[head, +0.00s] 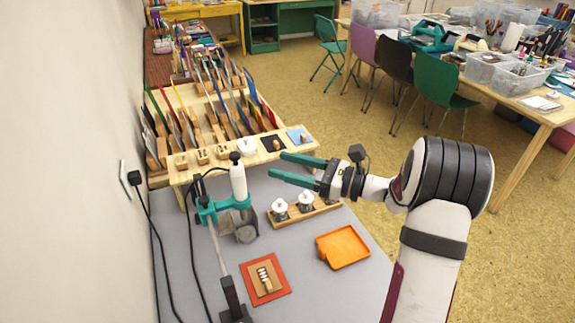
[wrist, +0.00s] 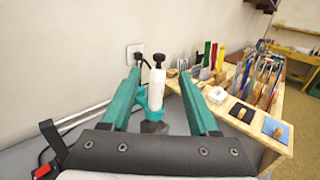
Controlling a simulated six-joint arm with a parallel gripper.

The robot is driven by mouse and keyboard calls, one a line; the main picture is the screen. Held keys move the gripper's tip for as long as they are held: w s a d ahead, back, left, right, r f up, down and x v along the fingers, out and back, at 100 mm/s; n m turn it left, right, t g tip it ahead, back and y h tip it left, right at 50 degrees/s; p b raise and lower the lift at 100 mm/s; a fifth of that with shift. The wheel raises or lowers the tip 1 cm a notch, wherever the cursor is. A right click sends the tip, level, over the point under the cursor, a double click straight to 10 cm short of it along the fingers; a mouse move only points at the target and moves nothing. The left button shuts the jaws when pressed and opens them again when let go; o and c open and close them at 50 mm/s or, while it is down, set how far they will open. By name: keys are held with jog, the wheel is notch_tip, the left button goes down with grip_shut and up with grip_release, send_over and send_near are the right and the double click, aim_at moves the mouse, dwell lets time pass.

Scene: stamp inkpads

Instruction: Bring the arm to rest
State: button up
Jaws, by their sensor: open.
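My gripper (head: 280,168) is open and empty, with teal fingers, held in the air above the back right part of the grey table (head: 330,290). It points left, toward a white and teal upright tool on a stand (head: 239,183). In the wrist view, my gripper (wrist: 165,82) has its two fingers spread wide. The white tool (wrist: 156,88) shows between them, farther off; no contact is visible.
A wooden rack (head: 225,160) with colored boards and stamps stands at the back. A wooden holder (head: 318,213) with white-topped jars is below my gripper. An orange tray (head: 343,246) and a red mat (head: 286,284) with a wooden block lie in front. A wall is at left.

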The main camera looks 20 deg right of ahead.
jog(key=s+a+n+g+h, duration=0.1)
jog(key=s+a+n+g, duration=0.95)
jog(key=s+a, duration=0.55)
jog(key=s+f+n+g+h, duration=0.1)
jog(key=s+f+n+h, duration=0.1)
jog(key=s+n+h, duration=0.3)
jog(key=s+d+f+n+g+h, duration=0.1)
jog(key=s+f+n+h, duration=0.2)
jog(key=s, duration=0.8)
jog(key=n+h, duration=0.2)
jog(key=n, duration=0.1)
jog(key=shift+d+f, duration=0.15)
jog(key=shift+d, duration=0.15)
